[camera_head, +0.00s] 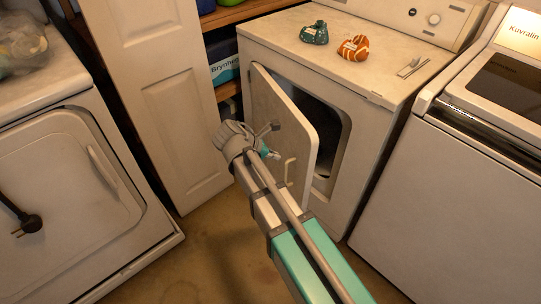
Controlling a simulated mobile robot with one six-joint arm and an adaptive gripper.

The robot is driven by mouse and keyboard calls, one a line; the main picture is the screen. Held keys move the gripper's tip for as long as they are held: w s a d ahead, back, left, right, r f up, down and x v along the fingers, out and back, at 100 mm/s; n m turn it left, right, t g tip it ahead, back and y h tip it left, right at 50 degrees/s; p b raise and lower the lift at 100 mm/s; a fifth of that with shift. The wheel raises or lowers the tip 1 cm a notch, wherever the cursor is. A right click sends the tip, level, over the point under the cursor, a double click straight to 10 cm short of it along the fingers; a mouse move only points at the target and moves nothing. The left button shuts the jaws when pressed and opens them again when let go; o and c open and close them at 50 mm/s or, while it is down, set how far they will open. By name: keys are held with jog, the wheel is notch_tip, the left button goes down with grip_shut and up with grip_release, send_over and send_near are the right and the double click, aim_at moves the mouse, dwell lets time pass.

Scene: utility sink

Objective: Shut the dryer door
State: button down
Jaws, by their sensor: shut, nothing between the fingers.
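The white dryer (365,125) stands in the upper middle of the head view. Its door (300,125) hangs partly open, hinged on the left side, and the dark drum opening (331,120) shows behind it. A light handle (290,170) sits on the door's outer face, near its free edge. My gripper (272,154) is in front of the door's outer face. It is shut and empty, small in the picture and partly hidden by my own wrist. I cannot tell whether it touches the door.
A second machine (55,190) with a round-cornered door stands at left, and a washer (460,190) at right. A white panel door (165,90) stands behind my arm. Two patterned pouches (353,48) lie on the dryer top. Brown floor (215,245) is clear at left of my arm.

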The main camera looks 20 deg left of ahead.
aim_at(304, 160)
jog(key=shift+w+d+f+b, duration=0.8)
jog(key=shift+w+d, duration=0.2)
jog(key=shift+w, duration=0.15)
jog(key=shift+w+d+f+b, duration=0.75)
jog(key=shift+w+d+f, duration=0.25)
jog(key=shift+w, duration=0.15)
jog(key=shift+w+d+f+b, duration=0.8)
jog(key=shift+w+d, duration=0.2)
jog(key=shift+w, duration=0.15)
